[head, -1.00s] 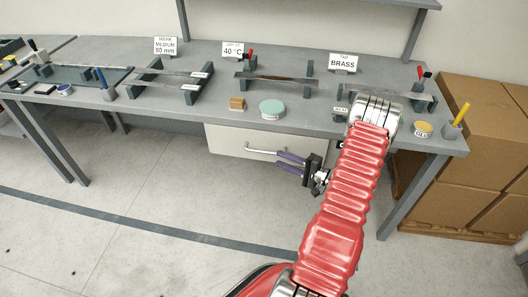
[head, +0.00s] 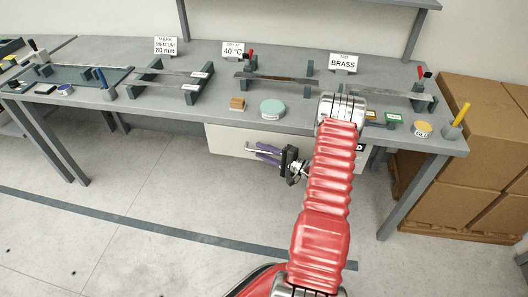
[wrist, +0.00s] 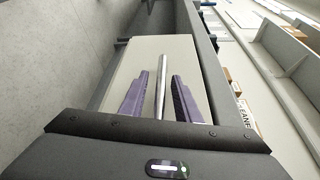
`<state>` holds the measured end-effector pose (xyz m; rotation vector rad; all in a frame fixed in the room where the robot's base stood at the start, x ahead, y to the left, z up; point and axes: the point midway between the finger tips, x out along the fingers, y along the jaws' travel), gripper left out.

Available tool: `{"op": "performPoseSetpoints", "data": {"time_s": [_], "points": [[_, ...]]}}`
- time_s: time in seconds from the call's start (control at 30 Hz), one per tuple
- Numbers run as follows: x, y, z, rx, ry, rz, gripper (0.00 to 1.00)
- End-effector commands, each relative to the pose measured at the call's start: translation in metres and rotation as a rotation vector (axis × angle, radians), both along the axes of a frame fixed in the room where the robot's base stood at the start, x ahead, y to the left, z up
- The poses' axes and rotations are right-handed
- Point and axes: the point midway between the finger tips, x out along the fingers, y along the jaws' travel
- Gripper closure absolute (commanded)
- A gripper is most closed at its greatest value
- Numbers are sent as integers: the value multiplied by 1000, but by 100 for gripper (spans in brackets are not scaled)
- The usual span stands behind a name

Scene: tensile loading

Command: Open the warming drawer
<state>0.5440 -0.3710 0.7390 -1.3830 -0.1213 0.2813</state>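The warming drawer (head: 224,138) is a pale box front under the bench top, and it looks shut. Its handle (head: 249,150) is a metal bar, partly hidden by my gripper (head: 262,153). In the wrist view the handle (wrist: 161,82) runs between the two purple fingers of my gripper (wrist: 160,90). The fingers are open, one on each side of the bar, with a gap visible on both sides. My arm hides the right part of the drawer front in the head view.
Cardboard boxes (head: 475,180) stand at the right. The floor in front is clear.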

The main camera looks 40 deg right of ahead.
Motion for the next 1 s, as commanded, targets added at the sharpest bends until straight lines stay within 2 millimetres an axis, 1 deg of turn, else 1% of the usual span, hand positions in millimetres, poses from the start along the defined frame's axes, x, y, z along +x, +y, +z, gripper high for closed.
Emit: {"op": "performPoseSetpoints", "data": {"time_s": [0.03, 0.07, 0.43, 0.87, 0.9, 1.0], "points": [[0, 0, 0, 0, 0, 0, 71], [0, 0, 0, 0, 0, 0, 73], [-1, 0, 0, 0, 0, -1, 99], [-1, 0, -1, 1, 3, -1, 100], [-1, -5, -1, 1, 3, -2, 100], [-2, -2, -1, 1, 3, -5, 100]]}}
